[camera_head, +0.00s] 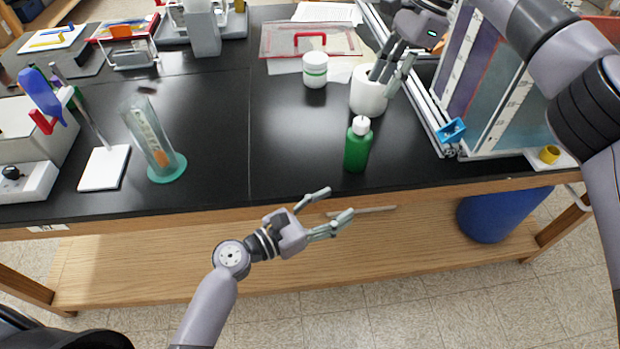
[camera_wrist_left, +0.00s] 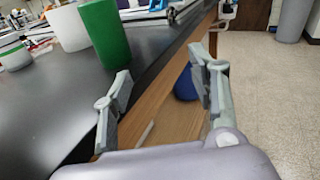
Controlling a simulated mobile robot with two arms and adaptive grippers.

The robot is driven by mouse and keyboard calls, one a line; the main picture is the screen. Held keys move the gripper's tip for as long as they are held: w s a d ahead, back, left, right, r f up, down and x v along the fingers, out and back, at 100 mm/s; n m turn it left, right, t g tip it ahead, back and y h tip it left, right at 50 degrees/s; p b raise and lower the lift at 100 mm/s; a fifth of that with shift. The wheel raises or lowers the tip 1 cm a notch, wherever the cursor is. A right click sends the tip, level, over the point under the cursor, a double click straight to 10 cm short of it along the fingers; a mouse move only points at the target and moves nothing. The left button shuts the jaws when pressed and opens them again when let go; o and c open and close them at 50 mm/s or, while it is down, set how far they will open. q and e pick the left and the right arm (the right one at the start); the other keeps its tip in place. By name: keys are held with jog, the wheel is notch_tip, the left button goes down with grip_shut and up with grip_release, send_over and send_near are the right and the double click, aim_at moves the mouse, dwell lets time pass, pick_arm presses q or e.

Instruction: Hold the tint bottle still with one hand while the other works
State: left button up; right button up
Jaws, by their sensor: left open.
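The tint bottle appears to be the green bottle with a white cap (camera_head: 357,148), upright near the table's front edge. Its green body also shows in the left wrist view (camera_wrist_left: 106,35), beyond my left fingers. My left gripper (camera_head: 339,202) is open and empty, in front of the table edge and below the bottle in the head view, apart from it. My right gripper (camera_head: 388,72) is at the white cup (camera_head: 368,98) just behind the bottle, its fingers at the rim. Whether it grips the cup or anything inside is unclear.
A white jar with a green band (camera_head: 315,70) stands behind left of the bottle. A tilted clear cylinder on a green base (camera_head: 166,170) stands left. Upright panels in a metal frame (camera_head: 490,85) and a blue clip (camera_head: 451,131) are right. The black table's (camera_head: 260,150) middle is clear.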

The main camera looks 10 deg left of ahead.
aim_at(366, 142)
pick_arm(q)
jog(key=w+a+r+n+t+y, duration=0.1)
jog(key=w+a+r+t, duration=0.15)
jog(key=w+a, duration=0.25)
jog(key=shift+g, duration=0.35)
jog(key=x, duration=1.6)
jog(key=shift+w+d, duration=0.25)
jog(key=shift+d, duration=0.1)
jog(key=shift+c, duration=0.3)
grip_shut()
pick_arm(e)
jog(key=shift+o, duration=0.4)
